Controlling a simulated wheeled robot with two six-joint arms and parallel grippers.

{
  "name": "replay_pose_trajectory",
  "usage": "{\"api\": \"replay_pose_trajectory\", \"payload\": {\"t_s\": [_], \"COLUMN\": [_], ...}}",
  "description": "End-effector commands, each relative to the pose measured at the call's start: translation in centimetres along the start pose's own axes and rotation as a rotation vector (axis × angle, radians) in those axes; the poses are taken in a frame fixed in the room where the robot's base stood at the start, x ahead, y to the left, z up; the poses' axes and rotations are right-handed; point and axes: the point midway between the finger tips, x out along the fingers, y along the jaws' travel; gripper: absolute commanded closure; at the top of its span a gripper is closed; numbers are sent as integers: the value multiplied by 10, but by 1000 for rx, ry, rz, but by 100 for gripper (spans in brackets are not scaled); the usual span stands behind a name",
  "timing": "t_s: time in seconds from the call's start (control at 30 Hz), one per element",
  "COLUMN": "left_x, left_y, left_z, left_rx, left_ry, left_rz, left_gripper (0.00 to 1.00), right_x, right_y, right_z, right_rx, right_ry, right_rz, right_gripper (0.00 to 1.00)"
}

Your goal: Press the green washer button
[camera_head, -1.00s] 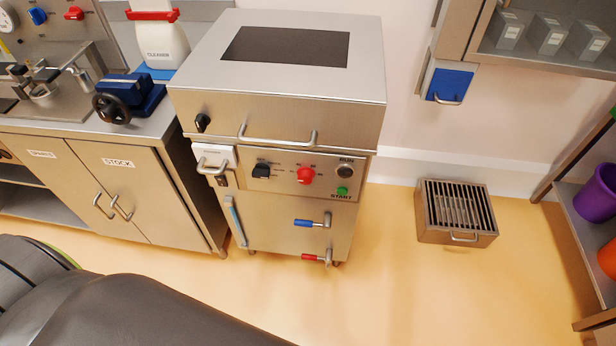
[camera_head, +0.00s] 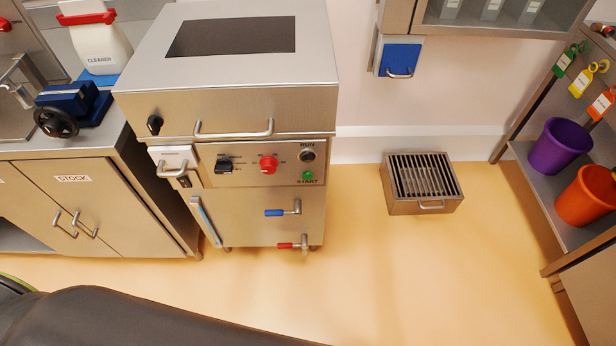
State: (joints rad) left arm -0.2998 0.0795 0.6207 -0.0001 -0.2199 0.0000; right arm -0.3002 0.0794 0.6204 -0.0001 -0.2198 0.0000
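The washer (camera_head: 230,110) is a steel cabinet with a lid that is down and a dark window on top. Its green button (camera_head: 308,176) sits at the right end of the front panel, above the label START. The round RUN indicator (camera_head: 308,155) is just above it. A red knob (camera_head: 268,164) and a black knob (camera_head: 224,165) are to the left on the same panel. Neither of my grippers shows in the view.
A steel bench with a STOCK cupboard (camera_head: 100,205) and a blue vise (camera_head: 72,108) stands left of the washer. A grated steel box (camera_head: 422,182) lies on the floor to the right. A shelf with purple (camera_head: 560,146) and orange (camera_head: 588,196) buckets is far right. Floor (camera_head: 400,270) in front is clear.

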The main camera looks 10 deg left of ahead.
Motion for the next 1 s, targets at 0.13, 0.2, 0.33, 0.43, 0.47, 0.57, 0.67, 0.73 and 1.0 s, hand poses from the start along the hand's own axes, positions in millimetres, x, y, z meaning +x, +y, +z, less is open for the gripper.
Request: {"api": "replay_pose_trajectory", "payload": {"t_s": [0.13,0.2,0.33,0.43,0.47,0.57,0.67,0.73,1.0], "left_x": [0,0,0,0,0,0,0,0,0], "left_y": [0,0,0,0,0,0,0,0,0], "left_z": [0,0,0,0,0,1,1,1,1], "left_rx": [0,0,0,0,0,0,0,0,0], "left_ry": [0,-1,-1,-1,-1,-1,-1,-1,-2], "left_rz": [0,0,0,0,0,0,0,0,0], "left_gripper": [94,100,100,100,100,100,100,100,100], "right_x": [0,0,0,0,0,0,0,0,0], "right_y": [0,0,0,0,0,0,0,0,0], "right_z": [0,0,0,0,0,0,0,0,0], "right_rx": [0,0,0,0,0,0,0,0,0], "right_ry": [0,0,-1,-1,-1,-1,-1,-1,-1], "right_rz": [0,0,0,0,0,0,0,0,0], "right_gripper": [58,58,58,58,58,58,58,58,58]}}
